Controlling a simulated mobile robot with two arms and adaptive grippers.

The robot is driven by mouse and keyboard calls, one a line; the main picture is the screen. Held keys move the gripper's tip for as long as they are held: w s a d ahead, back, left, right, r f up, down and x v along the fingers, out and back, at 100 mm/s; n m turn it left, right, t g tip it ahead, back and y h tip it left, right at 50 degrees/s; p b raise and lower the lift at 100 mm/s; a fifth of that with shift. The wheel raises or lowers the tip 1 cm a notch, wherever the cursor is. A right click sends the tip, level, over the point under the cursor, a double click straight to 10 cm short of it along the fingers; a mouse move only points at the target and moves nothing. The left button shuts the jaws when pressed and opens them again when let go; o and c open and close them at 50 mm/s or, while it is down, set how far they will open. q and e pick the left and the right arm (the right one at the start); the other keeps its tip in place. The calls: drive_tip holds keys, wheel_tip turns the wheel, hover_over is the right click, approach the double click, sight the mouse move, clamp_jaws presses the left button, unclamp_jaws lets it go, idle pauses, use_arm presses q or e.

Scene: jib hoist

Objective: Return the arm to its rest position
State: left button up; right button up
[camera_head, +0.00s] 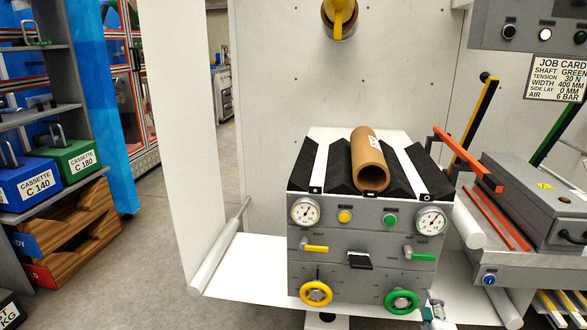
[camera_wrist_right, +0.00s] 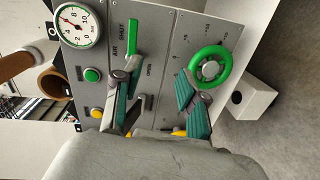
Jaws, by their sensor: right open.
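My right gripper (camera_head: 433,306) shows at the lower edge of the head view, just right of the green handwheel (camera_head: 401,301) on the grey control cabinet (camera_head: 370,275). In the right wrist view, my right gripper (camera_wrist_right: 158,95) has its fingers spread apart, with teal pads and nothing between them. The green handwheel (camera_wrist_right: 226,64) is beyond one finger. The green lever (camera_wrist_right: 133,40) is beyond the other. I cannot tell whether a finger touches either. My left gripper is not in view.
A brown cardboard tube (camera_head: 370,160) lies on the cabinet's black top blocks. Gauges, buttons and a yellow handwheel (camera_head: 316,293) are on its front. A grey machine with a red bar (camera_head: 468,160) stands right. Cassettes (camera_head: 72,157) sit on a left shelf.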

drive_tip(key=s+a+f+m+g+y+p, duration=0.2)
drive_tip(key=s+a+f+m+g, duration=0.25)
drive_tip(key=s+f, duration=0.55)
drive_tip(key=s+a+f+m+g+y+p, duration=0.1)
drive_tip(key=s+a+f+m+g+p, duration=0.15)
drive_tip(key=s+a+f+g, duration=0.5)
drive_tip(key=s+a+f+m+g+y+p, duration=0.2)
drive_tip(key=s+a+f+m, duration=0.2)
drive_tip(key=s+f, duration=0.8)
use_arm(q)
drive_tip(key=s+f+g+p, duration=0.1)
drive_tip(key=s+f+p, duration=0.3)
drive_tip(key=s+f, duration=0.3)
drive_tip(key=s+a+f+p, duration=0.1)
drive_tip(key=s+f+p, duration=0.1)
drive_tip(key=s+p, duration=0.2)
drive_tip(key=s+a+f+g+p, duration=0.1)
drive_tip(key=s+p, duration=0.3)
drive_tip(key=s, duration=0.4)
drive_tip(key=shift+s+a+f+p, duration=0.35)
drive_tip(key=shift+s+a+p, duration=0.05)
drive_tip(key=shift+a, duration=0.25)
use_arm(e)
drive_tip(key=s+d+f, duration=0.1)
drive_tip(key=s, duration=0.8)
drive_tip(key=s+d+f+g, duration=0.1)
drive_tip(key=s+d+f, duration=0.1)
drive_tip(key=s, duration=0.8)
drive_tip(key=shift+s+f, duration=0.15)
drive_tip(key=shift+s, duration=0.15)
